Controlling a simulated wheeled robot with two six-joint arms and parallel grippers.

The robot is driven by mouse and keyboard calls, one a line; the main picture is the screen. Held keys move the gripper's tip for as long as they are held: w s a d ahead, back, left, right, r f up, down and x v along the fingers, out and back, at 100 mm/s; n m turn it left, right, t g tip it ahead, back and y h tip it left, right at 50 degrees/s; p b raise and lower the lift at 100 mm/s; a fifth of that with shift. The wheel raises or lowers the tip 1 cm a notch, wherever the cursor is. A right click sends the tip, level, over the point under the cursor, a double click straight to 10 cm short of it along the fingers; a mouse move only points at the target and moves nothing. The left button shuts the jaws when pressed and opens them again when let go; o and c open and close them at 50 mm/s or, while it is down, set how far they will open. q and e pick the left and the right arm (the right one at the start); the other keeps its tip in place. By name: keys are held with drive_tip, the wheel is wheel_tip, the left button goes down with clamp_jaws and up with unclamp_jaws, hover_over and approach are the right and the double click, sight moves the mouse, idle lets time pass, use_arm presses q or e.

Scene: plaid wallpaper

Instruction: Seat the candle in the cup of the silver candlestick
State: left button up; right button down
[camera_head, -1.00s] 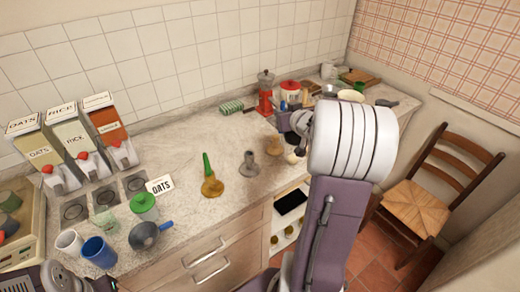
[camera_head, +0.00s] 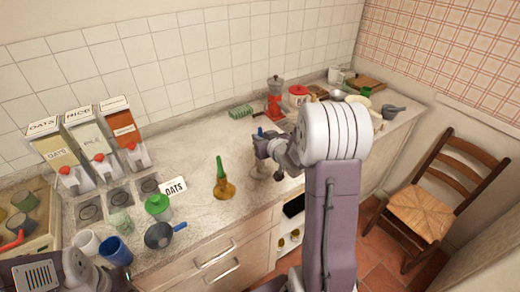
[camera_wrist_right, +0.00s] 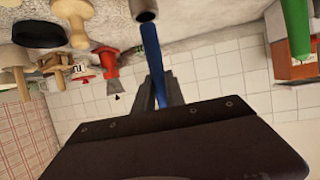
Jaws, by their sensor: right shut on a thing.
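My right gripper (camera_head: 263,147) is shut on a slim blue candle (camera_wrist_right: 151,55), whose top (camera_head: 260,132) also shows in the head view. The candle is roughly upright over the counter. The silver candlestick (camera_head: 262,173) stands under my right gripper and is partly hidden by it. In the right wrist view, the candlestick's cup (camera_wrist_right: 144,7) is at the top edge, with the candle's lower end close to its rim. I cannot tell whether that end is inside the cup. My left gripper is out of view.
A chair (camera_head: 435,190) stands right.

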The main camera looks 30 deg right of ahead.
drive_tip(key=shift+f, duration=0.3)
wheel_tip(320, 180, down, 3)
drive_tip(key=shift+a+r, duration=0.1)
drive_tip(key=shift+w+f, duration=0.1)
drive_tip(key=shift+f, duration=0.25)
drive_tip(key=shift+b, duration=0.3)
drive_tip(key=shift+f, duration=0.15)
drive_tip(key=c, duration=1.4)
unclamp_jaws()
